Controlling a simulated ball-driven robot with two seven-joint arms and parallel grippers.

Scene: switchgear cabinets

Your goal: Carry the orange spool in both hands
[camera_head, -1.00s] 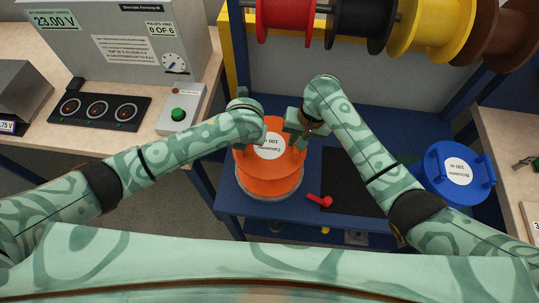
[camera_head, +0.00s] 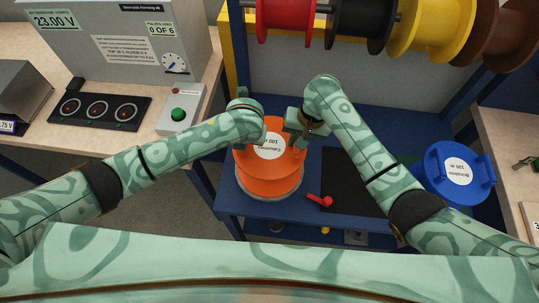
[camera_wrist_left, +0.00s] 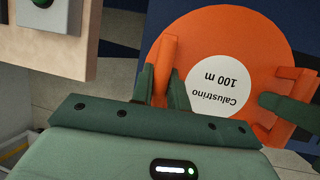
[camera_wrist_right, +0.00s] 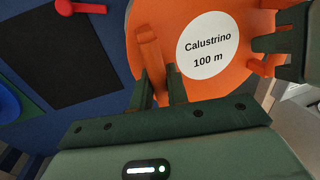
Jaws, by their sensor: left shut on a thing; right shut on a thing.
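The orange spool (camera_head: 268,182) stands upright at the left end of the blue bench, its white label reading "Calustrino 100 m". Its lower edge sits over a grey round base; I cannot tell whether it touches. My left gripper (camera_head: 250,134) is shut on the spool's left handle, which shows between its fingers (camera_wrist_left: 162,88) in the left wrist view. My right gripper (camera_head: 297,142) is shut on the right handle, which shows between its fingers (camera_wrist_right: 158,92) in the right wrist view. The hands partly hide both handles in the head view.
A red lever (camera_head: 320,201) and a black mat (camera_head: 350,180) lie right of the spool. A blue spool (camera_head: 456,170) is farther right. Several spools hang on a rod above (camera_head: 360,25). A left bench (camera_head: 195,140) carries a control box (camera_head: 180,112); a gap separates it from the blue bench.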

